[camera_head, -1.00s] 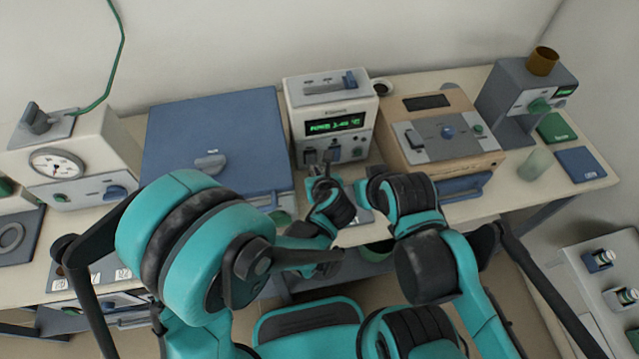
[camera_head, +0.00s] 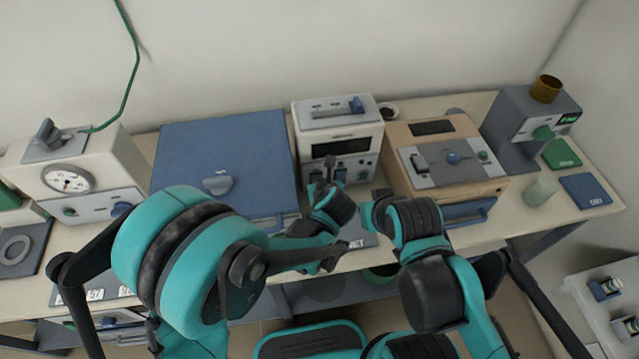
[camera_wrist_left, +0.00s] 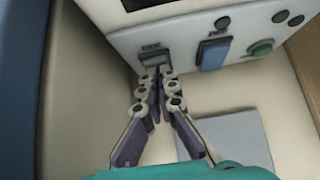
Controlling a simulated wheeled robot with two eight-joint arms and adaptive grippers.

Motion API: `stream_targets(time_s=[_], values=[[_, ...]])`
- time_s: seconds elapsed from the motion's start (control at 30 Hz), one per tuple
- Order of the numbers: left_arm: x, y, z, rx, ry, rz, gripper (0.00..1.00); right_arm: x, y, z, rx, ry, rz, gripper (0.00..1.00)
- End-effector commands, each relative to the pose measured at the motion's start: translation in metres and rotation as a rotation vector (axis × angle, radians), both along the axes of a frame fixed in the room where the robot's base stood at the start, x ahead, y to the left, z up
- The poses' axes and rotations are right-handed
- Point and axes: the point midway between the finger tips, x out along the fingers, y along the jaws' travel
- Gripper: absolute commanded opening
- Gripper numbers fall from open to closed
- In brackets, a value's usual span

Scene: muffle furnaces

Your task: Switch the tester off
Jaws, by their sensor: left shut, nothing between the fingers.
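The tester (camera_head: 338,130) is the white box with a carry handle at the back middle of the table. Its display (camera_head: 342,147) is dark. My left gripper (camera_head: 326,172) is at the lower left of the panel. In the left wrist view the left gripper (camera_wrist_left: 157,74) is shut and empty, its tips at the small switch, touching or nearly so. My right gripper (camera_head: 378,194) is partly hidden by its arm.
A blue box (camera_head: 225,150) stands left of the tester and a wooden-sided device (camera_head: 450,155) right of it. A white gauge unit (camera_head: 85,175) is at the far left. A grey device with a brown cup (camera_head: 546,88) is at the far right. Gaps beside the tester are narrow.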

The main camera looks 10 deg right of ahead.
Motion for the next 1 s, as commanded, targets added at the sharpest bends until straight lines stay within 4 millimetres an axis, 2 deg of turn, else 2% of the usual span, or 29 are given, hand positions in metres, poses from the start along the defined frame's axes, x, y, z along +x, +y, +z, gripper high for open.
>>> stream_targets(time_s=[0.4,0.8,0.87,1.0], values=[[0.000,0.000,0.015,0.000,-0.001,0.000,0.00,0.000,0.000,0.011,0.000,0.000,0.000,0.00],[0.000,0.000,0.018,0.000,-0.001,0.000,0.00,0.000,0.000,0.010,0.000,0.000,0.000,0.00],[0.000,0.000,0.022,0.000,-0.001,0.000,0.00,0.000,0.000,0.010,0.000,0.000,0.000,0.00],[-0.001,0.000,0.042,0.000,-0.001,0.000,0.00,0.000,0.000,0.010,0.000,0.000,0.000,0.00]])
